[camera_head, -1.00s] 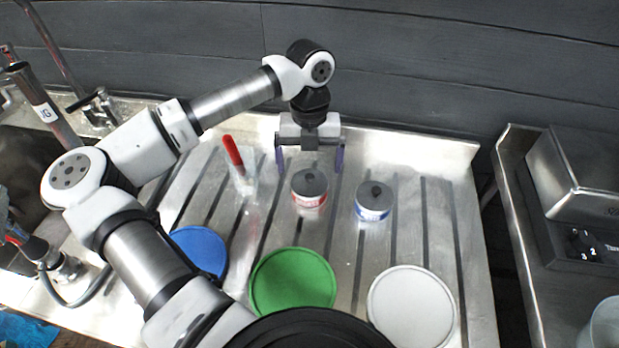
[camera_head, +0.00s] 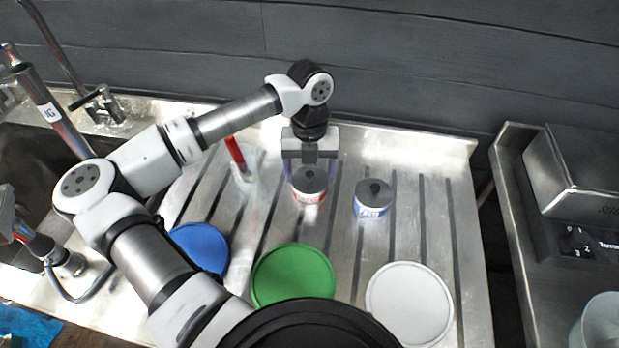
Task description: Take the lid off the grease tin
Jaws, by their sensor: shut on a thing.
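Two small tins with dark grey knobbed lids stand on the ribbed steel drainboard. One tin (camera_head: 309,198) has a red and white label, and its lid (camera_head: 310,182) sits on top. The other tin (camera_head: 371,208) has a blue and white label, and its lid (camera_head: 374,191) is on too. The labels are too small for me to tell which is the grease tin. My gripper (camera_head: 310,175) points down over the red-labelled tin, shut on its lid, with a finger on either side. The exact contact is partly hidden.
Blue (camera_head: 201,246), green (camera_head: 293,275) and pale grey (camera_head: 409,303) round discs lie in front. A red-handled brush-like tool (camera_head: 236,155) lies left of the tins. A sink and taps are at the left. A steel appliance (camera_head: 585,180) stands at the right.

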